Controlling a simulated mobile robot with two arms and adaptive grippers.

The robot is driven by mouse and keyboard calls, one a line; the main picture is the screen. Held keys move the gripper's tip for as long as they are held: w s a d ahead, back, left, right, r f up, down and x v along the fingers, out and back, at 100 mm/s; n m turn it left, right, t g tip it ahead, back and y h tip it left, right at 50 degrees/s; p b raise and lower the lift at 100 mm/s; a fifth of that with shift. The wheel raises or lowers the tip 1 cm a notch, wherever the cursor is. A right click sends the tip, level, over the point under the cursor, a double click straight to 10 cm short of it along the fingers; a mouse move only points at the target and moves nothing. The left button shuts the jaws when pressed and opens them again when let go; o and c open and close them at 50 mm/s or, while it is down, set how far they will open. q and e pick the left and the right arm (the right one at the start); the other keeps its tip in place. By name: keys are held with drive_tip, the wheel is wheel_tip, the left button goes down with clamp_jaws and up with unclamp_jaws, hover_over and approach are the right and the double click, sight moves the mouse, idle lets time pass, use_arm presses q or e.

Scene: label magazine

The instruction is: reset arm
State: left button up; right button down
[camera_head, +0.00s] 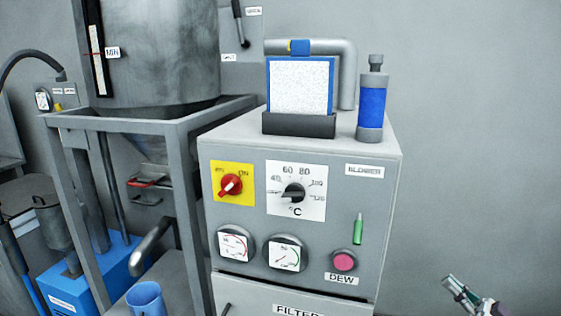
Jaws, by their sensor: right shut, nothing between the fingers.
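My right gripper (460,290) shows at the lower right corner, in front of the bare grey wall. It is shut and empty, apart from the machine cabinet to its left. My left gripper is not in view. The grey cabinet (230,143) stands in the middle, with a red rotary switch (231,185) on a yellow plate, a black temperature dial (294,193), two round gauges and a pink button (344,261) marked DEW.
A blue-framed white filter panel (299,86) and a blue cylinder (371,108) stand on the cabinet. A steel hopper (160,55) in a grey frame (185,124) is at left. A blue cup (146,299) is at lower left. The right side is free.

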wheel_tip(320, 180, down, 22)
drive_tip(key=s+a+m+t+h+p, duration=0.2)
drive_tip(key=m+h, duration=0.6)
drive_tip(key=h, duration=0.4)
drive_tip(key=s+a+f+m+g+h, duration=0.1)
drive_tip(key=s+f+g+h, duration=0.1)
drive_tip(key=s+f, duration=0.45)
drive_tip(key=s+a+f+g+h, duration=0.2)
drive_tip(key=s+f+g, duration=0.15)
drive_tip(key=f, duration=0.65)
drive_tip(key=s+a+f+g+h+p, duration=0.1)
drive_tip(key=s+a+f+g, duration=0.1)
drive_tip(key=s+f, duration=0.45)
drive_tip(key=s+a+f+g+h+p, duration=0.15)
drive_tip(key=s+f, duration=0.25)
drive_tip(key=s, duration=0.5)
drive_tip(key=s+a+f+g, duration=0.2)
drive_tip(key=s, duration=0.6)
drive_tip(key=s+a+f+g, duration=0.2)
drive_tip(key=s+a+g, duration=0.1)
drive_tip(key=s, duration=0.4)
drive_tip(key=s+a+f+n+g, duration=0.1)
drive_tip(key=s+a+g, duration=0.1)
drive_tip(key=s, duration=0.6)
drive_tip(key=shift+s+a+f+g, duration=0.3)
drive_tip(key=shift+a+f, duration=0.1)
drive_tip(key=shift+a, duration=0.15)
drive_tip(key=shift+y, duration=0.25)
